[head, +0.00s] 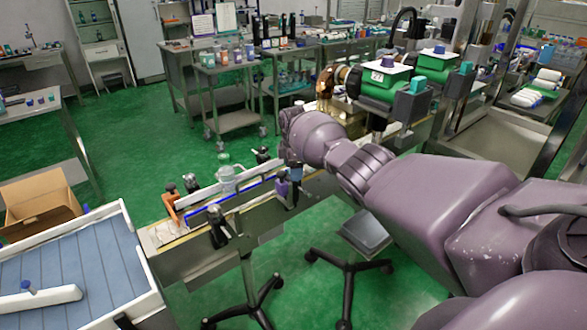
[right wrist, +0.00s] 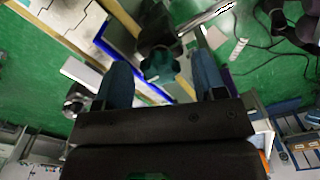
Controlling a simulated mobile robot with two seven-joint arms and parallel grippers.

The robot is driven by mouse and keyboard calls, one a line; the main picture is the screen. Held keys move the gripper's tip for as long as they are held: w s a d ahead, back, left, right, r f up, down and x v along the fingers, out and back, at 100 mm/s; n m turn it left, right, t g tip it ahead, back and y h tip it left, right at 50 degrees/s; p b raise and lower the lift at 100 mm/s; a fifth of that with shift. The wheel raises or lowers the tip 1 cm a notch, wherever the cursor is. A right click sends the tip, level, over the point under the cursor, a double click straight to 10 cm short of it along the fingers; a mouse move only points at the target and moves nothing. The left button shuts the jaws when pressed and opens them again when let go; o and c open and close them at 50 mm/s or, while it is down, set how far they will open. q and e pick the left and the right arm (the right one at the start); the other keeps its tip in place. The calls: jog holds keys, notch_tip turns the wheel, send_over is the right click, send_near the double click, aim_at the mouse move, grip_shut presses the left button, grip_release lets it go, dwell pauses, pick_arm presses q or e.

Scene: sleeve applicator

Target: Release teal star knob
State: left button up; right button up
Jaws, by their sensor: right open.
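The teal star knob (right wrist: 160,66) shows in the right wrist view, on the end of a dark clamp post above the conveyor rail. My right gripper (right wrist: 162,80) is open, with one blue finger on each side of the knob. Gaps show between the knob and both fingers, so they do not appear to touch it. In the head view my right arm reaches in from the right, and its gripper (head: 296,172) is small above the conveyor's side rail. I cannot make out the knob there. My left gripper is not in view.
The conveyor (head: 190,257) with blue-edged guide rails runs below the right gripper. Green machine rollers (head: 379,84) stand beyond the arm. A blue-grey tray table (head: 75,275) is at left.

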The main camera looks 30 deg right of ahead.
notch_tip(320, 180, up, 11)
jog(key=p, duration=0.1)
jog(key=shift+f, duration=0.15)
dwell(0.7)
